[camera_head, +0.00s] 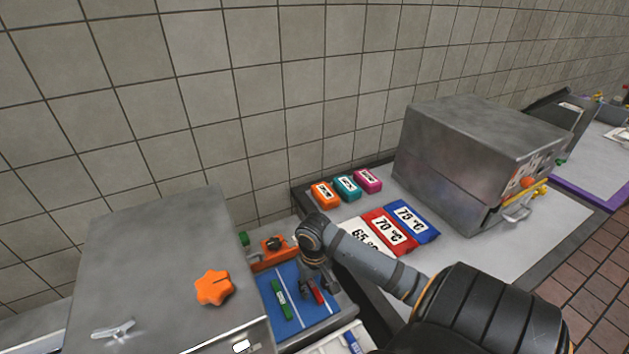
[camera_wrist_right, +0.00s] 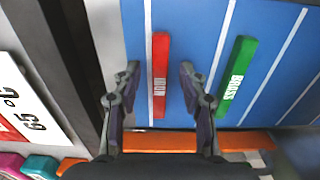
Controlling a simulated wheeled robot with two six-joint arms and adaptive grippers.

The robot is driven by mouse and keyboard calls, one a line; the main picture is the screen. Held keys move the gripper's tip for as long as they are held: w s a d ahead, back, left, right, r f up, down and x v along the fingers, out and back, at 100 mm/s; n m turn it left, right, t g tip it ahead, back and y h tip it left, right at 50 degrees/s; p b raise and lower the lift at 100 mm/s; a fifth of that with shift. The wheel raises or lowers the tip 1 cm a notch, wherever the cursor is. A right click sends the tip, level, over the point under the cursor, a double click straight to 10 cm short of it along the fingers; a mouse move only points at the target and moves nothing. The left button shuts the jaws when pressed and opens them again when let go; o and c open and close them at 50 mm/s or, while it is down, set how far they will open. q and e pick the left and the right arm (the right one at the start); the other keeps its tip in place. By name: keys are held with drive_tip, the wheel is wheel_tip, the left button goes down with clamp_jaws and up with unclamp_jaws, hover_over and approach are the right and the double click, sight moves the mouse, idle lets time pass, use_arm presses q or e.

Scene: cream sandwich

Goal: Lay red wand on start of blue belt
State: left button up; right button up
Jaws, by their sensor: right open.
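The red wand (camera_head: 318,294) lies on the blue belt (camera_head: 309,314), in a lane marked by white lines. In the right wrist view the red wand (camera_wrist_right: 160,75) lies between the two fingers of my right gripper (camera_wrist_right: 159,68), with gaps on both sides. My right gripper (camera_head: 318,287) is open and just over the wand; contact cannot be told. A green wand (camera_head: 281,299) lies on the belt to the left; it also shows in the right wrist view (camera_wrist_right: 237,75). My left gripper is not in view.
A metal machine with an orange knob (camera_head: 213,288) stands left of the belt. A white tray with a blue wand (camera_head: 352,341) is at the front. Temperature cards (camera_head: 390,231), small coloured blocks (camera_head: 346,187) and a metal oven (camera_head: 475,160) stand to the right.

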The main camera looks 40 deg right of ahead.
wheel_tip(320, 180, up, 12)
idle(0.3)
drive_tip(key=shift+f, duration=0.1)
idle(0.6)
